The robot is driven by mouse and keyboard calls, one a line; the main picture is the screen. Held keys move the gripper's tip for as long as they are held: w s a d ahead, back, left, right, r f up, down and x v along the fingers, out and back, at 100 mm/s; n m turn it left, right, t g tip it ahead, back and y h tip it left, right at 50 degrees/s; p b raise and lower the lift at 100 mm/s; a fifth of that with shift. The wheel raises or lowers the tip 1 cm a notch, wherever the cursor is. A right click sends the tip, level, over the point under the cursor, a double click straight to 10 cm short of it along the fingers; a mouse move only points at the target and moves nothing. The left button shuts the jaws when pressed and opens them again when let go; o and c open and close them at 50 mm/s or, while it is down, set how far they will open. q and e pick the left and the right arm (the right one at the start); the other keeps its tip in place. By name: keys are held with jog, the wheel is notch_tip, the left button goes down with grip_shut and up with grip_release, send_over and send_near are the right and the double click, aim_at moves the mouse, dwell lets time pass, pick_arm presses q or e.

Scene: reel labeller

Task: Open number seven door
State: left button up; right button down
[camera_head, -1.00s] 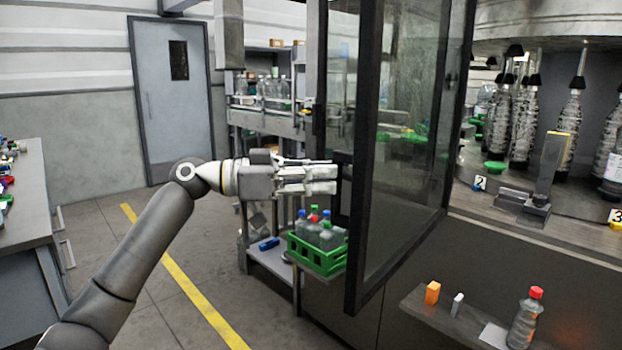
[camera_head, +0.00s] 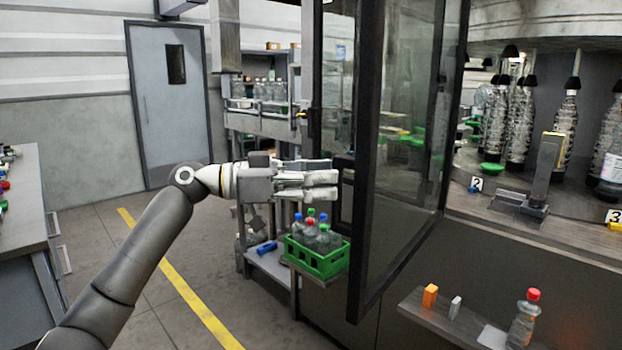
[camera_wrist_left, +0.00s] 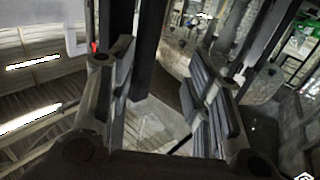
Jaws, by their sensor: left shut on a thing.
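A tall glass door (camera_head: 365,150) with a black frame stands swung out from the machine on the right, seen at a steep angle. No number seven shows on it. My left gripper (camera_head: 334,183) is at the door's free edge, at mid height, with its fingers closed around the dark door handle (camera_head: 343,170). The fingertips and handle partly hide each other. In the left wrist view my left gripper (camera_wrist_left: 165,80) has its fingers either side of a dark upright bar (camera_wrist_left: 148,45). My right gripper is not in view.
A green crate of bottles (camera_head: 318,262) stands low behind my gripper. A bench (camera_head: 25,200) is at the left; the floor between is clear.

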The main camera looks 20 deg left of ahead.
pick_arm(q)
jog(key=v, duration=1.2)
